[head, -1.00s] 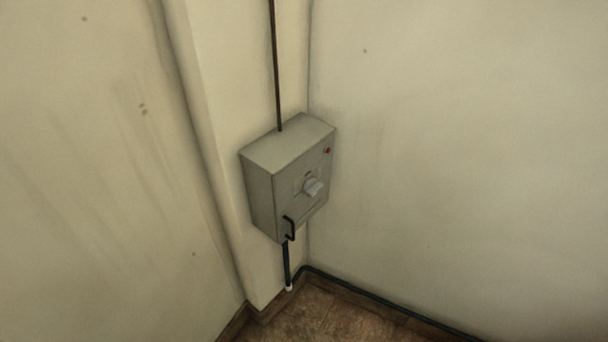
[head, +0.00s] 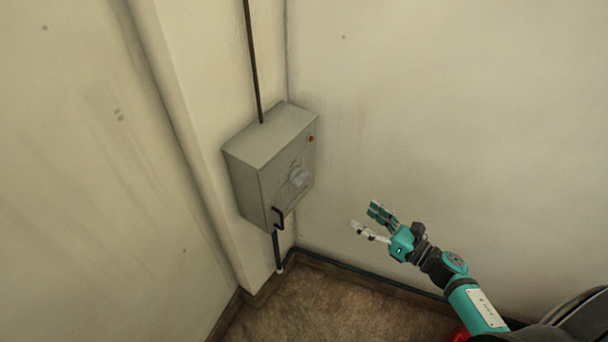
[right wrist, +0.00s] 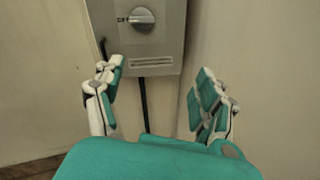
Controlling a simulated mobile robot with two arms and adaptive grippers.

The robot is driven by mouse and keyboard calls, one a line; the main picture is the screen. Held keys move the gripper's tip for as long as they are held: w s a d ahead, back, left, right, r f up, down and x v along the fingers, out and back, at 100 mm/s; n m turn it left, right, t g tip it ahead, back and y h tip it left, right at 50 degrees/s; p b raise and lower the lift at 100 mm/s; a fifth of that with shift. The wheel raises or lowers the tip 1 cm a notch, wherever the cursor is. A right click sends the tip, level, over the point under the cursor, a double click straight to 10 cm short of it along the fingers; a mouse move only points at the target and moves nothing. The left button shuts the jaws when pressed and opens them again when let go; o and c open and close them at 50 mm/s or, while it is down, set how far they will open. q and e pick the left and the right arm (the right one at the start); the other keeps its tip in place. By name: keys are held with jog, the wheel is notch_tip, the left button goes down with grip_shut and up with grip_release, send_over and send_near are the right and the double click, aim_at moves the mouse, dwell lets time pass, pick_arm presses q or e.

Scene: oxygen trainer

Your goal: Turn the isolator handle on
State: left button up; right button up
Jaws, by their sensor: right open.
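The isolator box (head: 250,165) is a grey cabinet on the wall in the corner. Its isolator handle (head: 298,177) is a light grey rotary knob on the front face; it also shows in the right wrist view (right wrist: 141,19), at the top, with a dark marking on its left. My right gripper (head: 366,217) is open and empty, right of the box and apart from it. In the right wrist view its fingers (right wrist: 155,92) stand wide apart, below the knob in the picture. My left gripper is not in view.
A black bracket-shaped pull (head: 278,217) juts from the box's lower front edge. A dark conduit (head: 254,65) runs up from the box, and a black cable (head: 350,271) runs along the floor edge. Walls close in on both sides.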

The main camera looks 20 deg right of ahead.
notch_tip(320, 180, up, 4)
jog(key=a+n+y, duration=0.1)
jog(key=n+y, duration=0.1)
jog(key=n, duration=0.3)
jog(key=p, duration=0.4)
send_near(304, 179)
jog(key=shift+g, duration=0.4)
jog(key=x, duration=0.8)
jog(key=shift+w+a+r, duration=0.1)
jog(key=shift+w+r, duration=0.15)
jog(key=shift+r, duration=0.15)
jog(key=shift+w+a+f, duration=0.1)
jog(key=shift+w+a, duration=0.35)
jog(key=shift+w, duration=0.05)
jog(key=shift+c, duration=0.4)
jog(key=c, duration=1.1)
